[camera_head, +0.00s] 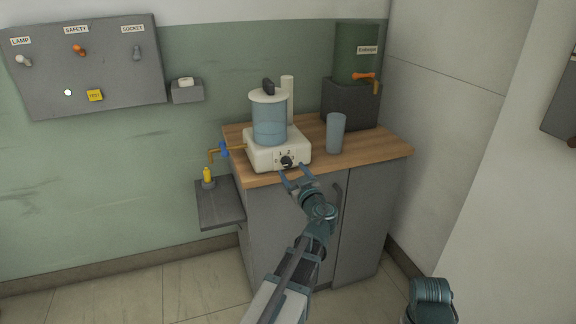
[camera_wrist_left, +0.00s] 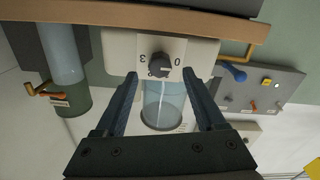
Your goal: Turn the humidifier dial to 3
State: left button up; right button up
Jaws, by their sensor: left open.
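The humidifier (camera_head: 276,148) has a white base, a clear blue-tinted tank (camera_head: 269,118) and a dark lid knob. It stands on the wooden counter. Its black dial (camera_head: 287,162) is on the front face. In the left wrist view, which is upside down, the dial (camera_wrist_left: 159,63) shows 3 at its left and 0 at its right; other numbers are partly covered. I cannot tell where the dial points. My left gripper (camera_head: 295,172) is open in front of the dial. In the wrist view its fingertips (camera_wrist_left: 160,80) spread either side of the dial, apart from it. My right gripper is out of view.
A glass (camera_head: 336,134) stands right of the humidifier on the counter (camera_head: 385,150). A green tank with an orange tap (camera_head: 357,55) is behind it. A blue-handled pipe (camera_head: 223,149) is at left. A wall panel with switches (camera_head: 85,65) hangs further left.

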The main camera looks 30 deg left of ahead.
aim_at(288, 165)
pick_arm(q)
jog(key=shift+x, duration=2.45)
jog(key=shift+c, duration=0.4)
grip_shut()
